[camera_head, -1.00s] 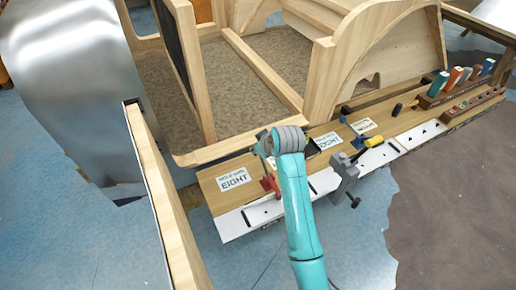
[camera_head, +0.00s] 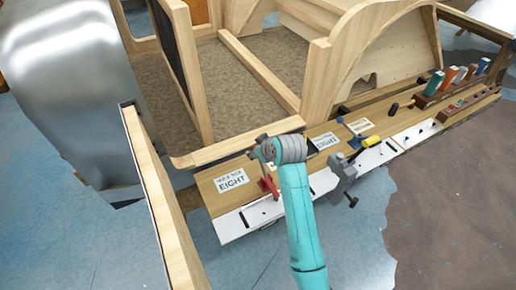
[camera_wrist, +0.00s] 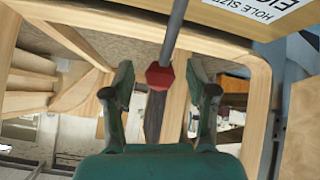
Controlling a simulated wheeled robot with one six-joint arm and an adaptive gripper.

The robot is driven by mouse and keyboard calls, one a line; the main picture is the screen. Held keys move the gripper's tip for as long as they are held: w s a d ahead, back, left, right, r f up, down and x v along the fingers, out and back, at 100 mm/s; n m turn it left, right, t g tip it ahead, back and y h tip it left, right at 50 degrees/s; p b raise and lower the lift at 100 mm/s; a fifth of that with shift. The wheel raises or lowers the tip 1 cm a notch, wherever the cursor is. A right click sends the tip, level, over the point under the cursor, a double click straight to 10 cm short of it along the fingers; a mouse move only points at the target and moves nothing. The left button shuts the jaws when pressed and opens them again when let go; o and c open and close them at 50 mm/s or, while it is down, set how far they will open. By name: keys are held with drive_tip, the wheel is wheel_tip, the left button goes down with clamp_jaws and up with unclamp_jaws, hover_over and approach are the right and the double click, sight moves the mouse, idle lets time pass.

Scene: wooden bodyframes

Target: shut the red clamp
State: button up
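The red clamp (camera_head: 268,184) stands on the front edge of the wooden bench board, right of the "EIGHT" label. My arm's wrist partly covers it in the head view. In the wrist view a grey rod with a red hexagonal end (camera_wrist: 160,75) shows between the two green fingers of my gripper (camera_wrist: 160,92). The fingers are apart, with a gap on both sides of the red end, and I see no contact. My gripper is mostly hidden behind my wrist in the head view.
Wooden body frames (camera_head: 258,70) rise behind the board. A wooden rail (camera_head: 160,195) stands at left. A tool rack (camera_head: 452,88) is at far right.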

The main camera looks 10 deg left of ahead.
drive_tip(key=v, duration=1.2)
drive_tip(key=shift+f, duration=0.1)
drive_tip(key=s+d+f+m+t+h, duration=0.1)
drive_tip(key=s+d+f+m, duration=0.1)
drive_tip(key=s+d+f, duration=0.3)
drive_tip(key=s+d+f+m+t, duration=0.1)
drive_tip(key=s+d+f, duration=0.15)
drive_tip(key=f, duration=0.45)
drive_tip(key=s+d+f+m+t, duration=0.1)
drive_tip(key=s+d+f, duration=0.1)
drive_tip(key=s, duration=0.3)
drive_tip(key=s+d+f+m+h, duration=0.1)
drive_tip(key=s+d+f, duration=0.1)
drive_tip(key=s, duration=0.2)
drive_tip(key=s+d+f+m+t, duration=0.1)
drive_tip(key=s+d+f, duration=0.1)
drive_tip(key=s, duration=0.3)
drive_tip(key=s+d+r+m+t+h, duration=0.1)
drive_tip(key=s+d+r, duration=0.1)
drive_tip(key=s, duration=0.6)
drive_tip(key=s+d+r+m+t+h, duration=0.1)
drive_tip(key=s+d+r, duration=0.1)
drive_tip(key=s+r, duration=0.3)
drive_tip(key=s+d+r+m+t+h, duration=0.1)
drive_tip(key=s+d+r+m, duration=0.1)
drive_tip(key=s, duration=1.1)
wheel_tip(320, 180, up, 2)
drive_tip(key=shift+d+r, duration=0.1)
drive_tip(key=shift+d, duration=0.5)
